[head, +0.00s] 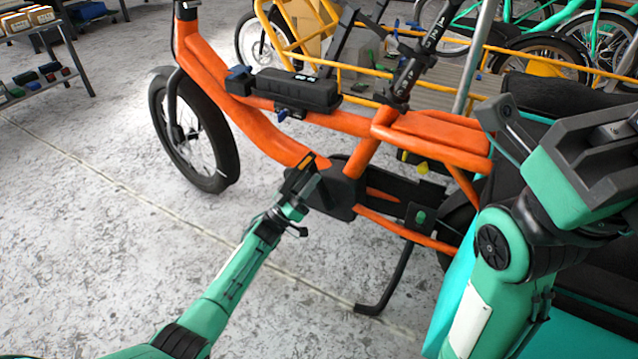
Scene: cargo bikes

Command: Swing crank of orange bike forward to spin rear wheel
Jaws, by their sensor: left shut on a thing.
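The orange bike (285,145) stands upright across the middle, its front wheel (228,165) at the left. My left gripper (308,183) reaches in from the lower left. It is shut on the crank at the pedal end, beside the black drive housing (342,193) low on the frame. The fingers cover most of the crank, so its exact angle is hard to tell. The rear wheel is largely hidden at the right, behind dark parts and my right arm.
A black kickstand (393,285) reaches the floor below the bike. A yellow-framed cargo bike (300,35) and teal bikes (595,30) stand behind. A low shelf (40,85) is at the upper left. The concrete floor (90,220) at left is clear.

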